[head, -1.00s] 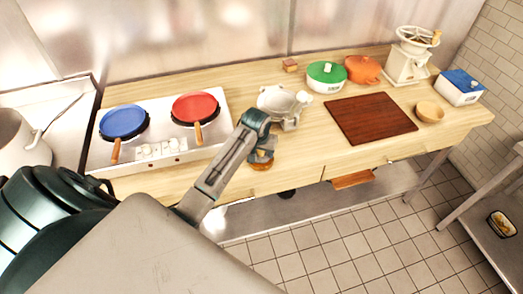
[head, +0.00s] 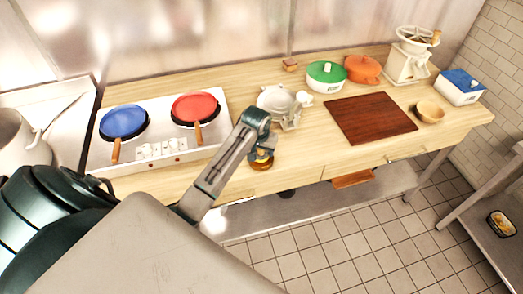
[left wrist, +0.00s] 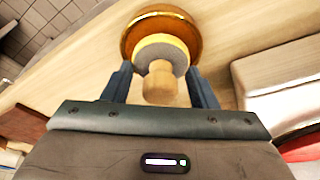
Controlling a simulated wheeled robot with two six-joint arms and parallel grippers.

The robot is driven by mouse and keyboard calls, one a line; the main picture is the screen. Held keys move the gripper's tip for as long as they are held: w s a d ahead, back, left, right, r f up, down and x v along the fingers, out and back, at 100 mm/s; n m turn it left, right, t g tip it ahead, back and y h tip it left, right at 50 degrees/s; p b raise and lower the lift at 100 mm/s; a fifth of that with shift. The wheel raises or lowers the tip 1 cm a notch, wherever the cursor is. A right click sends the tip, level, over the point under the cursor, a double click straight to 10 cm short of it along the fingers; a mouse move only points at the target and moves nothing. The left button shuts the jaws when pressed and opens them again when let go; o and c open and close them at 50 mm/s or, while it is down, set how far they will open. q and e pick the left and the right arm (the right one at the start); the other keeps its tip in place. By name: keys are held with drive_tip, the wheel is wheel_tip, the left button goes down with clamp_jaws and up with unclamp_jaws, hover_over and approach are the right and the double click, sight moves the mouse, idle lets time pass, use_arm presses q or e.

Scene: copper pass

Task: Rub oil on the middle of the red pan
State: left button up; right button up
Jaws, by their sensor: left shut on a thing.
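The red pan (head: 193,105) sits on the right burner of the white stove (head: 218,151), its wooden handle toward the front. My left gripper (head: 263,151) is at the counter's front edge, right of the stove. In the left wrist view its fingers (left wrist: 160,90) are shut on the pale wooden knob of an oil rubber (left wrist: 160,84) with a round grey and yellow pad. An amber oil dish (left wrist: 131,38) shows beyond the pad; I cannot tell whether they touch. The dish also shows below the gripper in the head view (head: 261,165). My right gripper is not in view.
A blue pan (head: 122,121) is on the left burner. A grey-white appliance (head: 276,100) stands between stove and cutting board (head: 370,119).

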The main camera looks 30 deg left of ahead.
use_arm(q)
drive_tip(key=shift+r, duration=3.15)
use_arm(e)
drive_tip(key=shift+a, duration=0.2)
use_arm(q)
drive_tip(key=shift+f, duration=0.1)
